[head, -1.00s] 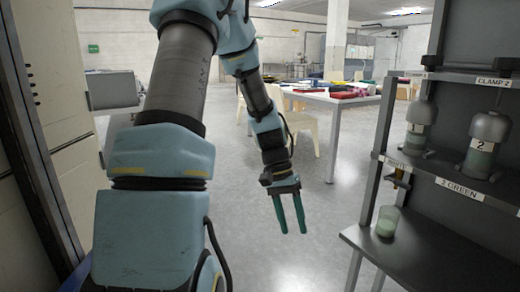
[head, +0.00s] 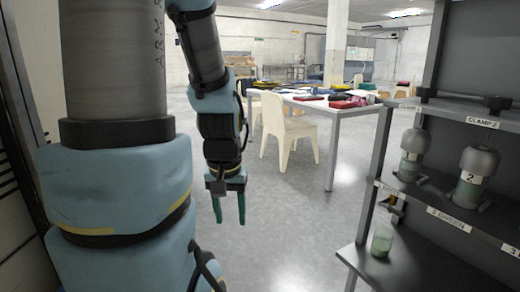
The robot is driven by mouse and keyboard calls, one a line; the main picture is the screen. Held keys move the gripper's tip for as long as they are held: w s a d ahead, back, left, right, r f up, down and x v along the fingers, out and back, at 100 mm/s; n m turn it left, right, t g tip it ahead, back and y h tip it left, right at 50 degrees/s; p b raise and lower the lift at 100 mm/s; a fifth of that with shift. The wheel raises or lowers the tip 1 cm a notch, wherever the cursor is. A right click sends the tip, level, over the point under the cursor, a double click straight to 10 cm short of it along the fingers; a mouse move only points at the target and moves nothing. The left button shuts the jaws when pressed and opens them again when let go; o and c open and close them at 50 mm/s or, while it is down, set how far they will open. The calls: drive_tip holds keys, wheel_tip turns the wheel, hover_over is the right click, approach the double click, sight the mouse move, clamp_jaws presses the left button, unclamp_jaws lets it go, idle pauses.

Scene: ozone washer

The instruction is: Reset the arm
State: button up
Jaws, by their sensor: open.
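My gripper (head: 229,208) hangs at the end of my blue and black arm, left of the middle in the head view. Its two green fingers point down and stand apart, with nothing between them. It is over open floor, clear of the shelf and the table. My upper arm fills the left of the view and hides what is behind it.
A dark shelf rack (head: 405,270) stands at the right, with a glass of green liquid (head: 382,243) on its lower shelf and two grey-capped bottles above, one a bottle marked 2 (head: 477,178). A cluttered table (head: 333,120) and a cream chair (head: 287,138) stand behind. The floor (head: 290,220) between is clear.

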wheel_tip(320, 180, up, 14)
drive_tip(key=p, duration=1.1)
drive_tip(key=shift+f, duration=0.25)
